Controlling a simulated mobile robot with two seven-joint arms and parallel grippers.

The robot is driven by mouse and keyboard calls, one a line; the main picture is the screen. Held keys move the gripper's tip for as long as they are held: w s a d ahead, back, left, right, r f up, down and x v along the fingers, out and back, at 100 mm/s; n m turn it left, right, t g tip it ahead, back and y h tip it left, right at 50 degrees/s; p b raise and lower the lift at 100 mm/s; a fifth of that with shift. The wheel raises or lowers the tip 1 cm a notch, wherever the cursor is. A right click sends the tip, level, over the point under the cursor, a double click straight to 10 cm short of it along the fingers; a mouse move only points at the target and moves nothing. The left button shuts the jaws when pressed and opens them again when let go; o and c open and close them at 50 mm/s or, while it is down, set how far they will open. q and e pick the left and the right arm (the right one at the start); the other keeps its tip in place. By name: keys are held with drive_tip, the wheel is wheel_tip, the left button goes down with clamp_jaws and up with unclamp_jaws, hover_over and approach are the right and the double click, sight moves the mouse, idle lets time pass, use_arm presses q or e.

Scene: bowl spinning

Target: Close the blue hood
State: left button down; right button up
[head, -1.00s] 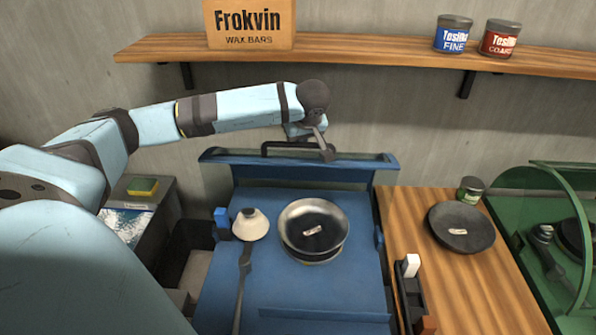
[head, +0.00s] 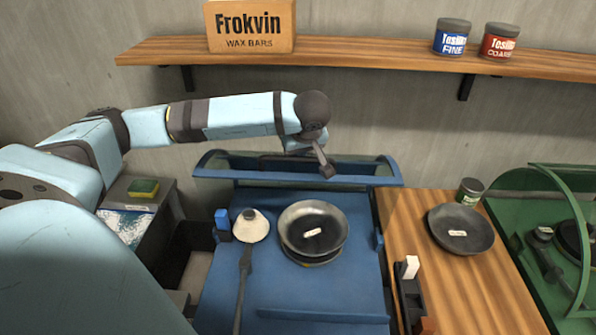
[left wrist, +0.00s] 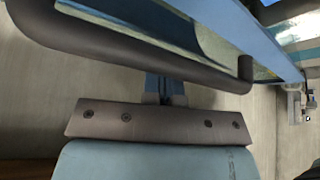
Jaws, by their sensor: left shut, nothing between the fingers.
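The blue hood (head: 215,172) stands raised at the back of the blue machine (head: 320,292), with curved sides and a clear pane. It is tilted partly forward, and the deck below is uncovered. My left gripper (head: 326,170) is shut and empty, at the hood's upper edge right of its middle. In the left wrist view, the hood's dark handle (left wrist: 130,48) crosses just beyond my shut fingers (left wrist: 165,85), with the hood's blue edge (left wrist: 240,35) behind it. I cannot tell whether the fingers touch the handle. My right gripper is not in view.
A metal bowl (head: 300,218), a white cone-shaped piece (head: 252,230) and a dark arm (head: 241,290) are on the deck. A shelf (head: 370,56) runs above.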

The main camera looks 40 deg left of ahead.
sight(298, 160)
use_arm(q)
drive_tip(key=shift+s+d, duration=1.3)
drive_tip(key=shift+s, duration=0.15)
drive_tip(key=s+d+f+b, duration=0.6)
drive_tip(key=s+d+f, duration=0.6)
drive_tip(key=s, duration=0.4)
drive_tip(key=shift+s+d+f, duration=0.25)
drive_tip(key=shift+d, duration=0.65)
idle(0.6)
